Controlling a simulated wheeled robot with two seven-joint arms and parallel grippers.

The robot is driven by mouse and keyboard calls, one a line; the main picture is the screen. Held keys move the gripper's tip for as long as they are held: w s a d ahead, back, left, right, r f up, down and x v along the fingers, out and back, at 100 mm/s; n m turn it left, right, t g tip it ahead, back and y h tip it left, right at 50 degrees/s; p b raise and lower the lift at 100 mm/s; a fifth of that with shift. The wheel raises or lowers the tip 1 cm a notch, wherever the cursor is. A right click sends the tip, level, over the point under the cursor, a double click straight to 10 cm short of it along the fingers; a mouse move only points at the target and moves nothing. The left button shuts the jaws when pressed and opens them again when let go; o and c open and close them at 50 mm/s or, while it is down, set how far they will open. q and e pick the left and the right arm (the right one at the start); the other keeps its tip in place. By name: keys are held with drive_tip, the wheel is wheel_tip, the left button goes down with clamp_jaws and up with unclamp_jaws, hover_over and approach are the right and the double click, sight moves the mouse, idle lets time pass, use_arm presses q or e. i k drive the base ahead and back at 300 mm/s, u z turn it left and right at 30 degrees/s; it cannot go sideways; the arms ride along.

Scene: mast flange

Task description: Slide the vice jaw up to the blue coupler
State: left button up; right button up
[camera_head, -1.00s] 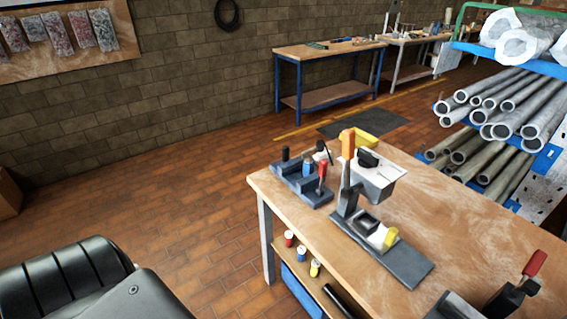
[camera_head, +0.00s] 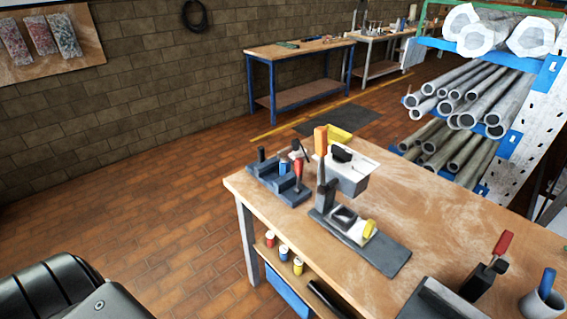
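At the lower right of the table, a dark grey block (camera_head: 437,302) is cut off by the bottom edge. Beside it stands a dark fixture (camera_head: 482,283) with a red-topped lever (camera_head: 502,244); I cannot tell which part is the vice jaw. A grey-blue cup-like piece (camera_head: 537,304) with a blue stick in it stands to its right. A small blue piece (camera_head: 284,167) sits in the dark rack (camera_head: 268,177) at the table's far left corner. I cannot tell which blue piece is the coupler. Neither gripper is in view.
The wooden table (camera_head: 450,230) has a clear middle. A dark stand (camera_head: 375,247) with a yellow-tipped part, a white box (camera_head: 345,176) and a yellow bin (camera_head: 341,134) stand on it. Several small cans (camera_head: 284,253) sit on its lower shelf. A pipe rack (camera_head: 517,145) stands beyond it.

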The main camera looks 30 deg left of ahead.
sight(264, 168)
drive_tip(key=z, duration=2.6)
drive_tip(key=k, duration=1.2)
drive_tip(key=u, duration=2)
